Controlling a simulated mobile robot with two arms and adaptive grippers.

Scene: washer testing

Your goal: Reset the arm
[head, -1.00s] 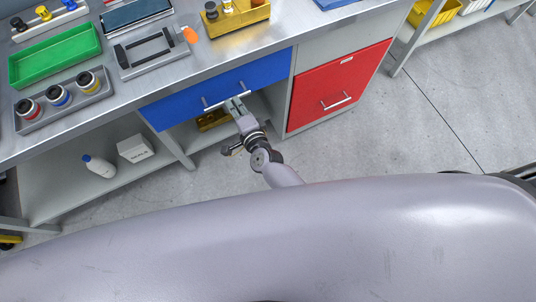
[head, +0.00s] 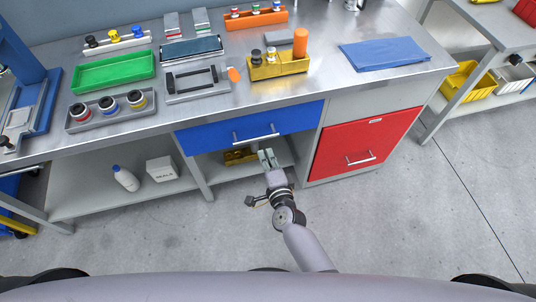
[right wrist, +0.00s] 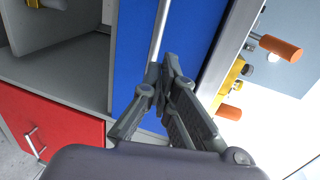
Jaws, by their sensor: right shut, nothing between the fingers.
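My right gripper (head: 267,158) is in front of the workbench, just below the handle (head: 256,138) of the blue drawer (head: 222,138). It is shut with nothing between its fingers. The right wrist view shows the fingertips (right wrist: 165,72) together in front of the blue drawer face (right wrist: 199,30), close to the metal handle bar (right wrist: 160,27); I cannot tell whether they touch it. The blue drawer looks closed. My right arm reaches forward from the bottom of the head view. My left gripper is not in view.
The bench top (head: 313,83) holds a green tray (head: 113,72), a grey tray of jars (head: 110,124), a yellow holder (head: 279,67) and a blue mat (head: 383,54). A red drawer (head: 363,144) is right of the blue one. A white bottle (head: 125,178) and box (head: 161,169) stand below. The floor in front is clear.

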